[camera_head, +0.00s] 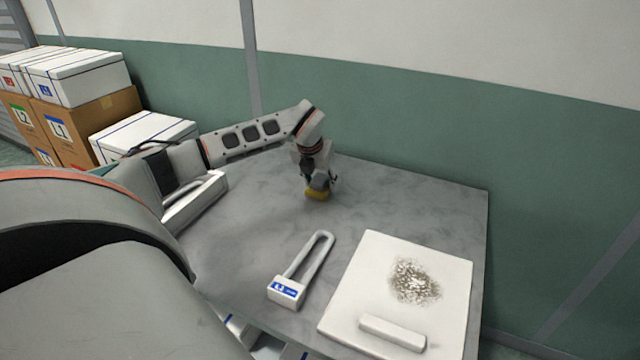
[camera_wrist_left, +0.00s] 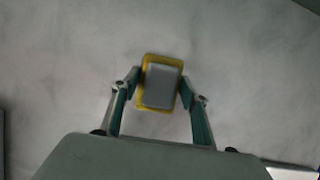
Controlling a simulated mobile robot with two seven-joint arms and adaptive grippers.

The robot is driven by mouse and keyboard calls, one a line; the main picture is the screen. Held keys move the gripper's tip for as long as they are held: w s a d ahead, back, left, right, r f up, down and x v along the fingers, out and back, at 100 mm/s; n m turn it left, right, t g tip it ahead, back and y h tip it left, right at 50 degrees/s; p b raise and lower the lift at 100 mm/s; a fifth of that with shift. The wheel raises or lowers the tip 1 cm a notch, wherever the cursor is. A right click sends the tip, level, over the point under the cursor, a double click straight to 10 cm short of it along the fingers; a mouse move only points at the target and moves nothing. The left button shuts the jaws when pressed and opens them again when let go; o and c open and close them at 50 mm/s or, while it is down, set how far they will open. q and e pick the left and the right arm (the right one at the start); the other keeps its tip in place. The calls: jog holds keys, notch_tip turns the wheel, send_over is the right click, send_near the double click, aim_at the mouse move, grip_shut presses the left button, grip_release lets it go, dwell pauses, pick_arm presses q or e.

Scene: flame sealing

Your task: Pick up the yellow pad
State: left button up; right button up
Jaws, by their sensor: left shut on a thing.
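The yellow pad (camera_head: 317,195) is at the far side of the grey table, under my left gripper (camera_head: 318,180). In the left wrist view the pad (camera_wrist_left: 145,101) shows as a yellow rim around a grey top block (camera_wrist_left: 161,86). The fingers of my left gripper (camera_wrist_left: 160,88) are closed against its two sides. I cannot tell whether the pad touches the table or is slightly above it. My right gripper is not in view.
A white board (camera_head: 350,310) with a speckled dark patch (camera_head: 414,282) and a white bar (camera_head: 392,333) lies at the right. A padlock-shaped object with a blue label (camera_head: 287,291) lies left of it. Boxes (camera_head: 75,78) are stacked at the left. The table (camera_head: 420,205) is clear near the wall.

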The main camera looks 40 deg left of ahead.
aim_at(320, 178)
pick_arm(q)
notch_tip(320, 178, up, 20)
jog(key=p, duration=0.3)
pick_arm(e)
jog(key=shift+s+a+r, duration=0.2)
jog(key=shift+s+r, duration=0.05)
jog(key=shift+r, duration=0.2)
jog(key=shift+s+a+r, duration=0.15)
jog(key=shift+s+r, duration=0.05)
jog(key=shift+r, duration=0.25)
pick_arm(q)
jog(key=shift+o, duration=1.2)
jog(key=shift+c, duration=0.6)
